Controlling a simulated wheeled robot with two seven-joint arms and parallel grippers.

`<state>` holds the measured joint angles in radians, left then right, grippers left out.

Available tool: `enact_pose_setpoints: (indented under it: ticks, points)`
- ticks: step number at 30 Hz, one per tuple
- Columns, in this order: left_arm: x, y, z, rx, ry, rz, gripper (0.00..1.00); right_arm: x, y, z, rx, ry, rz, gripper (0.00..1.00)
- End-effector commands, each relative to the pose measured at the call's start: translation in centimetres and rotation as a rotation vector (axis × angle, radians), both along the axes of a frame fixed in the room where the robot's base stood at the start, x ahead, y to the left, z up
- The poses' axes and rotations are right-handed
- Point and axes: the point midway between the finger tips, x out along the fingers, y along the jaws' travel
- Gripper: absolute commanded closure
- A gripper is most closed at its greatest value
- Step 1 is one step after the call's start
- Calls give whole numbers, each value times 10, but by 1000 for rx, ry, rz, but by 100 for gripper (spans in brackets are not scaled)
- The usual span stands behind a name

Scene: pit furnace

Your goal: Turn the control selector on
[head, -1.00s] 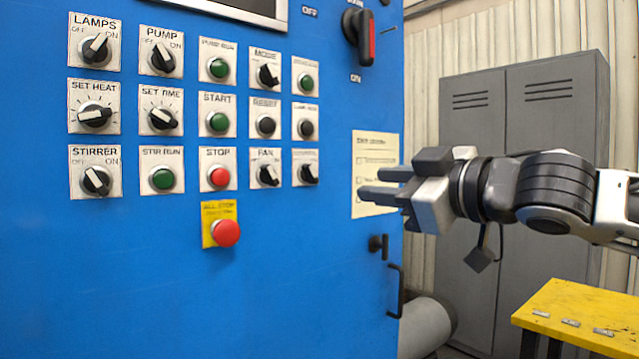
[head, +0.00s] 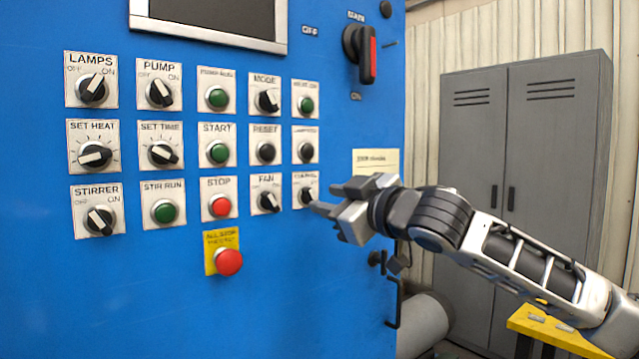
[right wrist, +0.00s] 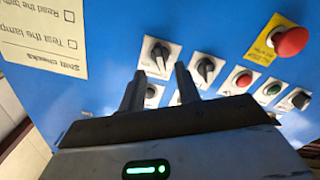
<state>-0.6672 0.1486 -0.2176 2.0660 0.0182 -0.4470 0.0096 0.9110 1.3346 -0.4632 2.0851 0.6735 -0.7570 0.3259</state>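The control selector (head: 305,196) is a black rotary knob on a white plate, at the right end of the panel's lower row. My right gripper (head: 328,198) is just right of it, its fingers pointing at the panel. In the right wrist view the same selector (right wrist: 159,54) appears just beyond and between the two spread fingertips (right wrist: 160,74). The fingers look apart from the knob, with nothing between them. In the head view the gripper is close to the selector's right edge; which way its pointer is set is hard to tell. My left gripper is out of view.
The fan selector (head: 267,200) is directly left of the control selector, with the red stop button (head: 220,206) beyond it. The red all-stop button (head: 228,262) sticks out below. A main switch handle (head: 362,52) is above. A grey cabinet (head: 525,150) stands behind at right.

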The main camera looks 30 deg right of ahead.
Motion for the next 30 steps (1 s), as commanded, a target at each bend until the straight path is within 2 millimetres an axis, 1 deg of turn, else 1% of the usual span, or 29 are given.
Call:
enact_pose_setpoints:
  ticks: [1,3,7,11,18,20,21,22,30]
  points:
    - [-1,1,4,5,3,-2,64,9,2,4,4,0,3,67]
    - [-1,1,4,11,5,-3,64,18,2,3,3,0,2,67]
    - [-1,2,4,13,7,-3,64,30,3,1,0,-1,2,67]
    - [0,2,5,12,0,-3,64,34,4,0,-1,0,1,67]
    - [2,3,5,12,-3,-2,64,35,3,0,-2,-1,1,67]
    - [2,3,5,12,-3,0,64,35,3,0,-2,-1,1,84]
    - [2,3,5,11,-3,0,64,34,3,0,-2,-1,1,95]
    - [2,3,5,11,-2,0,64,34,3,0,-2,-1,1,100]
    - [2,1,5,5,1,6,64,34,3,0,7,0,1,100]
